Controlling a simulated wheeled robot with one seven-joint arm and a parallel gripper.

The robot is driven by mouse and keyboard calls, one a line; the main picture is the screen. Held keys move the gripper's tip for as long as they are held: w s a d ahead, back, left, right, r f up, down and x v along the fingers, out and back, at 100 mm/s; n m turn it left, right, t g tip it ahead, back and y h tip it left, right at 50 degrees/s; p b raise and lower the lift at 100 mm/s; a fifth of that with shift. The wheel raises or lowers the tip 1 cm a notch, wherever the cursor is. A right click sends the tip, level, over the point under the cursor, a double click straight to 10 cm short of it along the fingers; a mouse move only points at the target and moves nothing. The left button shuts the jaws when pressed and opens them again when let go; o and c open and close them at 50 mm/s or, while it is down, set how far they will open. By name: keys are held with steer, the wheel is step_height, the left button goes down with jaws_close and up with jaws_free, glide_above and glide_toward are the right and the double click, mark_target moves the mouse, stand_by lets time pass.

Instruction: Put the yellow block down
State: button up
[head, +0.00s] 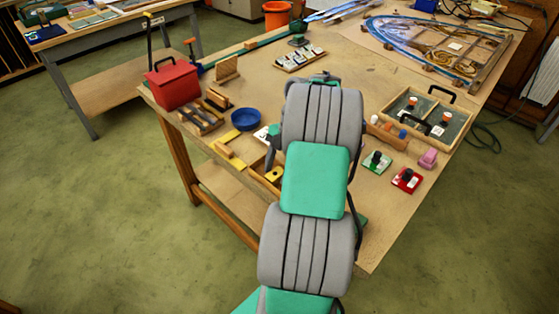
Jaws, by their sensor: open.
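A yellow block (274,174) with a dark spot on top sits at a small wooden tray (262,183), just left of my arm in the head view. I cannot tell whether it rests on the tray's floor. My gripper (270,157) is mostly hidden behind my arm; only a dark, narrow part shows, just above the yellow block. It is open, and I cannot see whether it touches the block. Other yellow pieces, a flat one (229,137) and a longer one (230,156), lie to the left on the workbench (345,65).
A blue bowl (245,119), a red box (173,84) and wooden racks (200,118) stand to the left. The leaded panel (435,45) lies behind.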

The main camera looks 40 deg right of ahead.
steer(key=p+v, duration=0.7)
steer(key=v, duration=0.5)
steer(key=w+a+r+m, duration=0.4)
steer(key=w+a+r, duration=0.1)
steer(key=a, duration=0.4)
steer(key=w+a+r+m+t+h, duration=0.1)
steer(key=a+r+m, duration=0.15)
steer(key=a, duration=0.45)
steer(key=a+r+m+t+h, duration=0.1)
steer(key=a+r+m, duration=0.15)
steer(key=a, duration=0.35)
steer(key=s+a+f+m+t+h, duration=0.1)
steer(key=s+a+m+t+h, duration=0.1)
steer(key=s+a+m, duration=0.6)
steer(key=shift+s+a+f+m+t, duration=0.45)
steer(key=shift+a+m, duration=0.35)
steer(key=shift+a, duration=0.2)
steer(key=shift+r, duration=0.1)
